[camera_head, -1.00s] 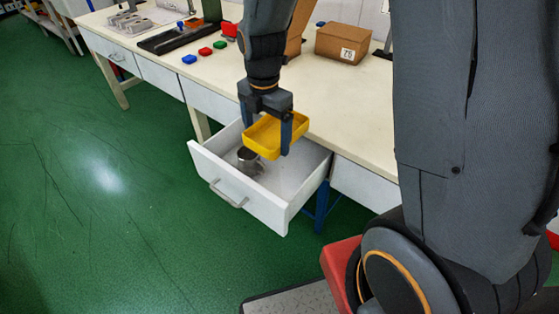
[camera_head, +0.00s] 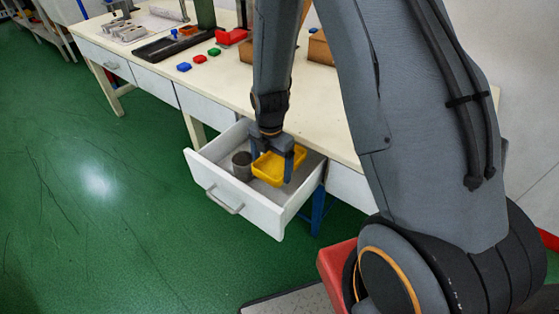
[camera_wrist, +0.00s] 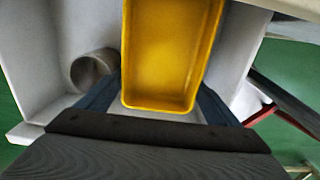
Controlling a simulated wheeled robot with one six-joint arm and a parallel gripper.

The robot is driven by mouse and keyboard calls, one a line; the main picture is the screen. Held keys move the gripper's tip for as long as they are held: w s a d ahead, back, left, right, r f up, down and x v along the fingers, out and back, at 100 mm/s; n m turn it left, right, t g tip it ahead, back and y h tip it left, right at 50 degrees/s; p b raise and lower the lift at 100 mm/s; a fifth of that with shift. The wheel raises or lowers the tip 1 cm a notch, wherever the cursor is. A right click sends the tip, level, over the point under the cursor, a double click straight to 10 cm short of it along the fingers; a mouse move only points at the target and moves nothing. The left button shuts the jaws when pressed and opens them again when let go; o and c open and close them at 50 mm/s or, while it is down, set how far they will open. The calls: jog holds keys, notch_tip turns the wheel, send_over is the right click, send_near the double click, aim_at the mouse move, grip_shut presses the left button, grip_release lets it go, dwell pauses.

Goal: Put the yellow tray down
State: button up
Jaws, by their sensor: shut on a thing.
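The yellow tray (camera_head: 279,167) is inside the open white drawer (camera_head: 245,204), on its right side. It looks empty in the wrist view (camera_wrist: 168,55). My gripper (camera_head: 272,167) is shut on the tray, with one blue finger on each side of it; the fingers also show in the wrist view (camera_wrist: 160,100). The tray appears roughly level. I cannot tell whether its bottom touches the drawer floor.
The table (camera_head: 150,60) above holds a black tray (camera_head: 178,46), coloured blocks and brown boxes. Green floor lies left of the drawer.

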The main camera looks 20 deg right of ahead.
aim_at(279, 165)
jog(key=w+d, duration=0.1)
jog(key=w+d+p, duration=0.1)
jog(key=d, duration=0.1)
jog(key=shift+w+d+f, duration=0.15)
jog(key=shift+d, duration=0.05)
jog(key=shift+a+f, duration=0.1)
jog(key=shift+f, duration=0.35)
jog(key=shift+f, duration=0.1)
jog(key=shift+f, duration=0.35)
jog(key=shift+f, duration=0.2)
jog(key=o, duration=1.1)
jog(key=shift+r, duration=0.1)
